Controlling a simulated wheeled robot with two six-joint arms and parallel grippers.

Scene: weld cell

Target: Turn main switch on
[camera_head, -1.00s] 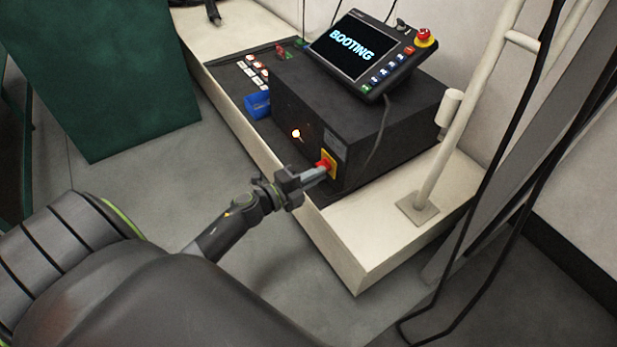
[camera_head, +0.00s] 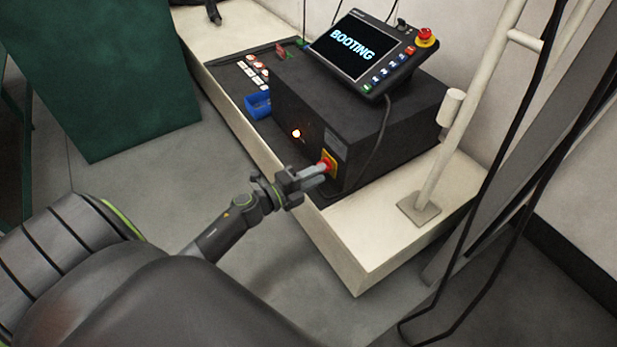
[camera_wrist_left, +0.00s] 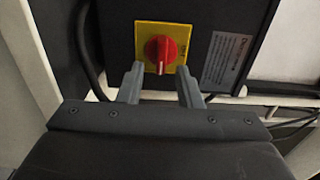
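The main switch (camera_head: 329,162) is a red knob on a yellow plate on the front of a black control box (camera_head: 380,140). In the left wrist view the red knob (camera_wrist_left: 160,50) stands upright in the picture, with a pale mark at its lower end. My left gripper (camera_head: 323,173) is in front of the switch. In the wrist view its two grey fingers (camera_wrist_left: 160,70) are apart, with nothing held between them. The fingertips are just below and either side of the knob; I cannot tell whether they touch it. My right gripper is not in view.
A pendant (camera_head: 355,50) on the box reads "BOOTING" and has a red emergency button (camera_head: 425,37). A lamp (camera_head: 296,133) glows on the box front. A pale post (camera_head: 445,150) and hanging cables are to the right.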

